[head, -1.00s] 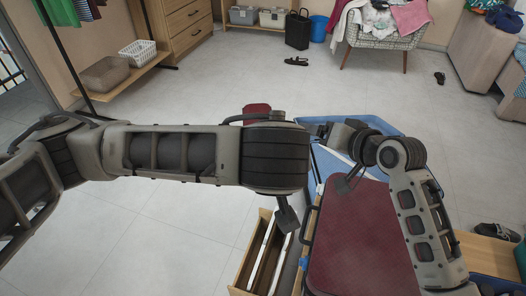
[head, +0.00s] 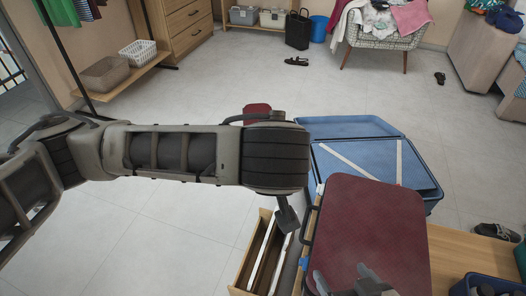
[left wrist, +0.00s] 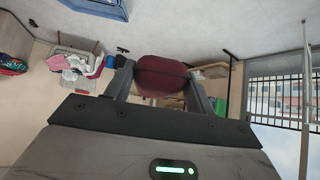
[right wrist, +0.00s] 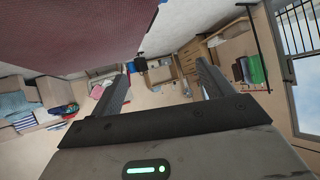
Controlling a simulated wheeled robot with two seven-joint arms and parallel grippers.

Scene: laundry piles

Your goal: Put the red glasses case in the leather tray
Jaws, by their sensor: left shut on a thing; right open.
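The red glasses case (left wrist: 162,76) is dark red and rounded, clamped between the fingers of my left gripper (left wrist: 160,82). In the head view a part of the case (head: 257,107) shows above my left wrist, and the arm hides the rest of that gripper. My right gripper (head: 343,276) is open and empty at the bottom edge of the head view, by the near part of a large dark red panel. In the right wrist view its fingers (right wrist: 163,82) are spread with nothing between them. I cannot make out the leather tray in any view.
The large dark red panel (head: 370,225) has a handle on its left side. Wooden surface (head: 465,250) is at right. Open floor (head: 130,225) lies at left.

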